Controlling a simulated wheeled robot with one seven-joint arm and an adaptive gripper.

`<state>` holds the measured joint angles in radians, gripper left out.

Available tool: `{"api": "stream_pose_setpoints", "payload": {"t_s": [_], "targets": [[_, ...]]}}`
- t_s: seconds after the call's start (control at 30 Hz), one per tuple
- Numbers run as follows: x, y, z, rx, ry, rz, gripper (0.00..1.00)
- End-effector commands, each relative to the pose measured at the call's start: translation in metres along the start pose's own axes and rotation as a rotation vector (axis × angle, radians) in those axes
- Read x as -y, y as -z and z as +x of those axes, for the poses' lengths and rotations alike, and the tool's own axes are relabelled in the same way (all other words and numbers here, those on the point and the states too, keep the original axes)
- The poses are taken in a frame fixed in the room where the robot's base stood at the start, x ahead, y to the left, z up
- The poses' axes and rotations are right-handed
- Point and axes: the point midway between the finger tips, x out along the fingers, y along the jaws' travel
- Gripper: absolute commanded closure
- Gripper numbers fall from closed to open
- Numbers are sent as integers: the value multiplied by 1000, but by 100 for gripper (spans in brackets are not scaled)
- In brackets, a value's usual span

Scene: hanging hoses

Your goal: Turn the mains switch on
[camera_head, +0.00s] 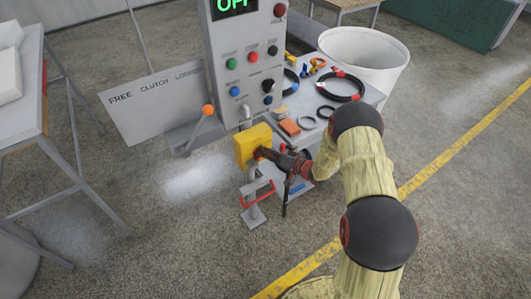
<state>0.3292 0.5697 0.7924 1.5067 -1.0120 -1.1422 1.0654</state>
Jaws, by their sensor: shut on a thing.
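A grey control panel (222,48) stands upright at the top centre, with a green lit display (235,6), cut off by the frame, that appears to read OFF. Below it is a yellow box (244,150), which looks like the mains switch. My gripper (261,153) reaches in from the right, with its fingertips at the right face of this box. It is shut on what seems to be the switch handle. The fingers and my wrist hide most of the handle, so I cannot tell its angle.
A lever with an orange knob (208,110) stands left of the box, near a "FREE CLUTCH" sign (150,104). A red-handled pedal (256,195) is below. A side table (373,98) with black hoses (342,97) and a white bin (376,45) are behind my arm.

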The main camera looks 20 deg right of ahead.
Motion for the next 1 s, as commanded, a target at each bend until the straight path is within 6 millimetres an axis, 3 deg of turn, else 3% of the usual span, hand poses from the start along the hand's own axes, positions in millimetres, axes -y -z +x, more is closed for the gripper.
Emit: {"api": "stream_pose_setpoints", "payload": {"t_s": [0.33, 0.67, 0.87, 1.0], "targets": [[0, 0, 0, -1, -1, -1, 72], [0, 0, -2, -1, -1, 0, 71], [-1, 1, -24, -2, -3, 0, 71], [-2, 1, -54, -3, -4, 2, 71]]}}
